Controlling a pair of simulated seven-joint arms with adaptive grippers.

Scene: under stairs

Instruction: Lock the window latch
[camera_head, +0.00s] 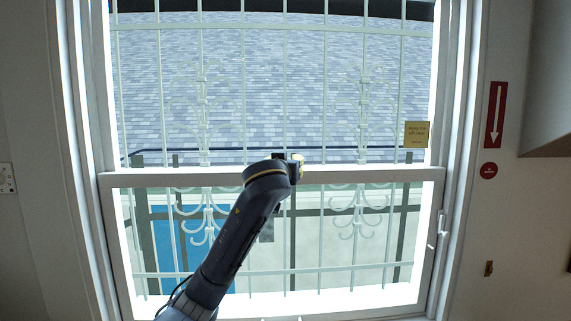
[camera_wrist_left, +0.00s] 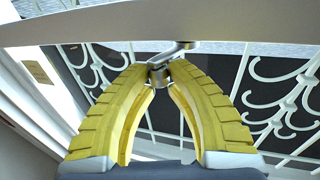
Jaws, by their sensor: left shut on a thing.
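The window latch (camera_wrist_left: 177,52) is a small silver metal piece under the white window rail (camera_wrist_left: 110,27) in the left wrist view. My left gripper (camera_wrist_left: 158,74) has yellow ribbed fingers, and their tips are closed on the latch's lever end. In the head view my left gripper (camera_head: 297,160) is at the middle of the horizontal rail (camera_head: 370,176) of the window. My arm and wrist hide the latch there. Whether the latch is locked cannot be told. My right gripper is not in view.
White decorative bars (camera_head: 204,100) stand behind the glass. A yellow note (camera_head: 416,134) is on the right side of the upper pane. A white handle (camera_head: 442,222) is on the right frame. A red arrow sign (camera_head: 495,115) hangs on the right wall.

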